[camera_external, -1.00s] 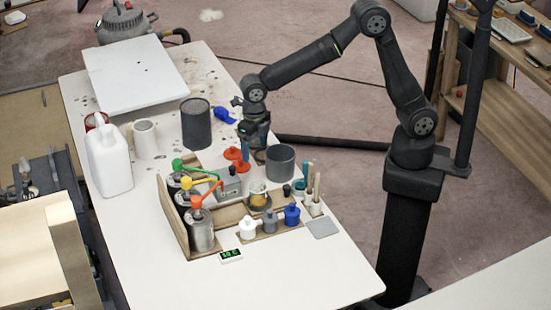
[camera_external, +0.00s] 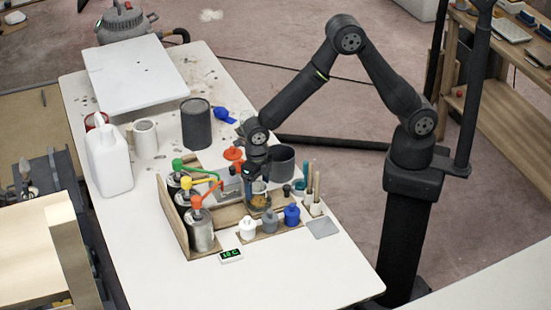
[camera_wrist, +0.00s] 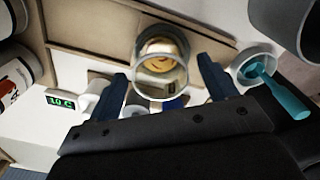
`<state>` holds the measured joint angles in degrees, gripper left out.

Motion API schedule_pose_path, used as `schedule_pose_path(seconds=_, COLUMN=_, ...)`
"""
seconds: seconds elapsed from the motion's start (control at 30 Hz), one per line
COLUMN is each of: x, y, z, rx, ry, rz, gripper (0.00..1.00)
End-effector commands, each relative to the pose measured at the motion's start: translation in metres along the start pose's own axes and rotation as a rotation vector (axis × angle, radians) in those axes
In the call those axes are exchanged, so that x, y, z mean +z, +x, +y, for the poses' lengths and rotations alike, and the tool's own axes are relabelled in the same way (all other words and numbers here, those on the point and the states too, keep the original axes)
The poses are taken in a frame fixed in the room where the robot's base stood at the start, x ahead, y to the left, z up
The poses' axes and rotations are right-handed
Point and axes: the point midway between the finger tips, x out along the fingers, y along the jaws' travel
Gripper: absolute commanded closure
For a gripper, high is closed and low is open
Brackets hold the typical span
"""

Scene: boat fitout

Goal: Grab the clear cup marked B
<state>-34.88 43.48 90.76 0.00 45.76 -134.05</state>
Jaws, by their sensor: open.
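A clear cup (camera_external: 260,203) with something yellowish in it stands in the wooden rack, just below my gripper (camera_external: 259,181). In the wrist view the clear cup (camera_wrist: 161,82) shows its round rim between the two blue fingers of my gripper (camera_wrist: 166,80). The fingers are apart, one on each side of the cup, with a gap showing on both sides. I cannot read a letter B on it. In the outside view my gripper hides the cup's upper part.
Pump cans with green, yellow and orange (camera_external: 197,202) tops stand left of the cup. White (camera_external: 247,229), grey (camera_external: 269,221) and blue (camera_external: 292,215) bottles stand in front. A dark grey cup (camera_external: 284,160) is close behind. A small container with a teal tool (camera_wrist: 264,70) is right.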

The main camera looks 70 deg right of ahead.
Motion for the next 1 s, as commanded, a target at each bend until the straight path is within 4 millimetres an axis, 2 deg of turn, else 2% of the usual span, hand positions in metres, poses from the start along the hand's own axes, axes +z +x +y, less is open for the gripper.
schedule_pose_path(seconds=0.1, x=-0.003, y=0.019, z=0.000, rx=-0.003, ry=0.000, rz=0.003, gripper=0.23)
schedule_pose_path(seconds=0.2, x=-0.002, y=0.027, z=0.001, rx=-0.001, ry=0.001, rz=0.001, gripper=0.23)
schedule_pose_path(seconds=0.47, x=-0.002, y=0.029, z=0.001, rx=0.000, ry=0.001, rz=0.000, gripper=0.23)
schedule_pose_path(seconds=0.7, x=-0.002, y=0.029, z=0.001, rx=0.000, ry=0.001, rz=0.000, gripper=0.68)
schedule_pose_path(seconds=0.73, x=-0.002, y=0.029, z=0.001, rx=0.000, ry=0.001, rz=0.000, gripper=0.72)
schedule_pose_path(seconds=1.0, x=-0.002, y=0.028, z=0.001, rx=0.000, ry=0.001, rz=-0.001, gripper=0.72)
